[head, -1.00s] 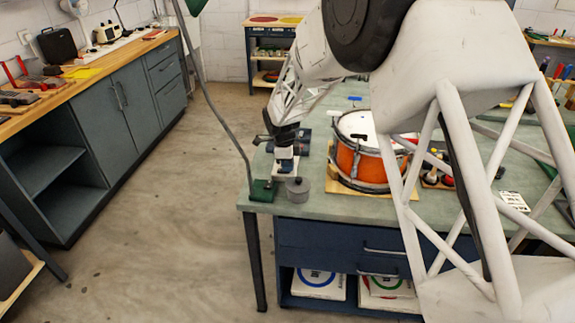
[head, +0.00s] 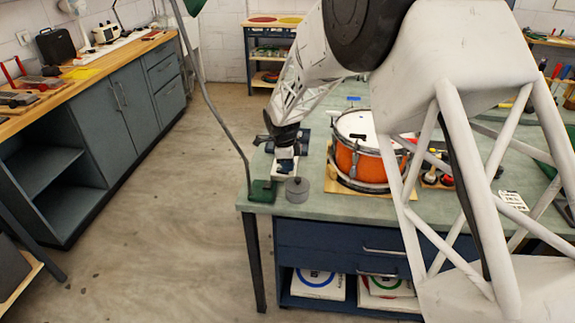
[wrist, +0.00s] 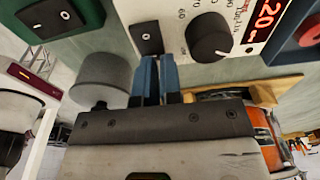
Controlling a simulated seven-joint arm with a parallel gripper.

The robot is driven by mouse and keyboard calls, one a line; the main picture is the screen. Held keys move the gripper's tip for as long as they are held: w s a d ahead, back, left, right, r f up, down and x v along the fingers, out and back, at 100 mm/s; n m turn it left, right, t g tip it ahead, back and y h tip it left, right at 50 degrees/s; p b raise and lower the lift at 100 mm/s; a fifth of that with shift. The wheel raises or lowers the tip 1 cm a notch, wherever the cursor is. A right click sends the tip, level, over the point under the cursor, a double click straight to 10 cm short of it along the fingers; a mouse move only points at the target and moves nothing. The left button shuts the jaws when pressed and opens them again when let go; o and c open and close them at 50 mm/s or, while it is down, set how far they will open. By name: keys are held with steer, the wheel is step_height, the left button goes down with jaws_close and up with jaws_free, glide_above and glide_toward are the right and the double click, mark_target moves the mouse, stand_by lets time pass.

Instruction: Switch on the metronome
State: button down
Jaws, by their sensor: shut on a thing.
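In the head view my gripper (head: 285,152) is right over the metronome.
A grey cylinder (wrist: 104,78) stands beside my fingers. A green lamp base (wrist: 62,30) with its own switch (wrist: 64,15) is at the upper left. The orange drum (head: 360,166) stands to the right on a wooden board. A red button (wrist: 312,35) shows at right.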

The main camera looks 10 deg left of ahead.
mark_target(280, 170)
steer(key=shift+s+d+f, duration=0.1)
steer(key=shift+s+f, duration=0.1)
steer(key=shift+f, duration=0.3)
steer(key=shift+s+d+f, duration=0.1)
steer(key=shift+s+f, duration=0.1)
steer(key=shift+f, duration=0.3)
steer(key=shift+s+a+r, duration=0.1)
steer(key=shift+a+r, duration=0.15)
steer(key=shift+a, duration=0.6)
steer(key=shift+r, duration=0.1)
step_height(280, 170, up, 15)
steer(key=a, duration=0.1)
steer(key=shift+w+a, duration=0.35)
steer(key=shift+d+r, duration=0.1)
steer(key=shift+r, duration=0.05)
